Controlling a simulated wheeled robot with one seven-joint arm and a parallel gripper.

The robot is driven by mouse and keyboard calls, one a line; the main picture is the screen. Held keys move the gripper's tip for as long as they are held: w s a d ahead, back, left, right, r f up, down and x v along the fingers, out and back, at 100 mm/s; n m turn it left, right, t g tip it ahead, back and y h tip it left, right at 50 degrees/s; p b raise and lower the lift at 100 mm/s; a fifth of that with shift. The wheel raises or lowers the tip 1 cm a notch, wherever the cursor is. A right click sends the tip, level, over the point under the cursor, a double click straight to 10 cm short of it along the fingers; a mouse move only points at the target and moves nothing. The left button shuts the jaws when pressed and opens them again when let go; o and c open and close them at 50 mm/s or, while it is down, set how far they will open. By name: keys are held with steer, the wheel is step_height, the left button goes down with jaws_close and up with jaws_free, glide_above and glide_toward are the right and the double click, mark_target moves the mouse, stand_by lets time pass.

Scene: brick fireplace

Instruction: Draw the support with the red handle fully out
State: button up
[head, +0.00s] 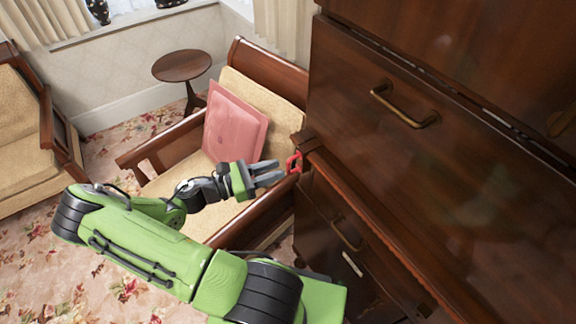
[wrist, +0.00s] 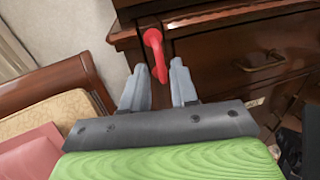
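The red handle (head: 294,162) sticks out from the front left corner of the dark wooden cabinet, below the big upper drawer front. It also shows in the wrist view (wrist: 156,52), just beyond the gap between my fingertips. My gripper (head: 268,172) points at the handle from the left. In the wrist view (wrist: 160,82) its two grey fingers are apart, with the handle's lower end near the gap. I cannot tell whether a finger touches it. The support (wrist: 130,34) behind the handle shows only as a dark wooden end at the cabinet.
The upper drawer (head: 430,130) has a brass pull. A lower drawer with a brass pull (head: 347,235) sits beneath the ledge. An armchair with a pink cushion (head: 235,122) stands close beside the cabinet, under my arm. A small round table (head: 182,66) stands behind.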

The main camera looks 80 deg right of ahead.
mark_target(288, 174)
steer(key=x, duration=0.4)
steer(key=shift+s+d, duration=0.25)
steer(key=shift+s, duration=0.05)
jaws_close()
